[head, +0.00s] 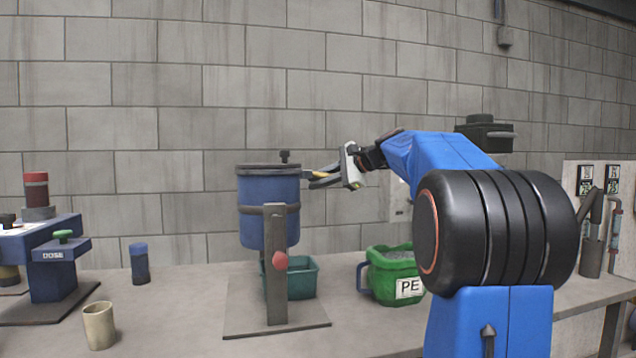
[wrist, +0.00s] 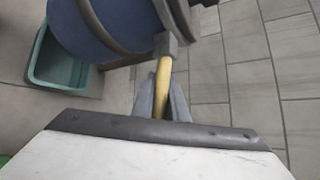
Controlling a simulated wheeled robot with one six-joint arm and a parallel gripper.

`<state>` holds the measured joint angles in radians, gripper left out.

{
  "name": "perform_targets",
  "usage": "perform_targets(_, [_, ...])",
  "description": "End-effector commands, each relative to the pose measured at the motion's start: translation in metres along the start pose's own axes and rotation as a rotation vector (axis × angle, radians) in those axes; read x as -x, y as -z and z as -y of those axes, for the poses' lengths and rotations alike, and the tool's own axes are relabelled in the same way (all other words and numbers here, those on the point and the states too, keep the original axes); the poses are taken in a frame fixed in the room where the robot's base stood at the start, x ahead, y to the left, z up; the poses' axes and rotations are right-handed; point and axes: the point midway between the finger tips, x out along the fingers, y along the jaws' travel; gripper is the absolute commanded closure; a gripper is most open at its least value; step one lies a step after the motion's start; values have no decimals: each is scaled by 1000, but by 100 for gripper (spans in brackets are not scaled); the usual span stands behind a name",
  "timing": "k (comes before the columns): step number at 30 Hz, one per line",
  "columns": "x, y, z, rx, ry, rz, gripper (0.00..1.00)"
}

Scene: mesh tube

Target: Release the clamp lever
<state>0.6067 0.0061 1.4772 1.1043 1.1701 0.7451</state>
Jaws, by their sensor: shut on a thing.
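A blue cylindrical vessel (head: 268,212) with a dark lid rim hangs on a grey upright stand (head: 276,300). The clamp lever (wrist: 165,85), a yellow bar, sticks out from a grey block on the vessel's dark band in the wrist view. In the head view the lever (head: 320,174) shows as a small yellow piece at the vessel's upper right side. My gripper (wrist: 163,97) is shut on the lever, with a finger on each side of it. In the head view my gripper (head: 322,180) reaches in from the right. The fingers partly hide the lever.
A teal bin (head: 303,278) stands under the vessel, and a green tub marked PE (head: 395,275) is to its right. A beige cup (head: 99,326) and a blue dosing device (head: 55,262) stand left. The front bench is clear.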

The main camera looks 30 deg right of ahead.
Motion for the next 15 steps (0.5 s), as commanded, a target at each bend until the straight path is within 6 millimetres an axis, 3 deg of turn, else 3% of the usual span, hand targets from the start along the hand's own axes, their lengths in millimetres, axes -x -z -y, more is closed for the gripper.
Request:
perform_targets(4, [0, 0, 0, 0, -1, -1, 100])
perform_targets(5, [0, 0, 0, 0, -1, -1, 80])
perform_targets(6, [0, 0, 0, 0, -1, -1, 70])
perform_targets(15, [0, 0, 0, -1, 0, 0, 68])
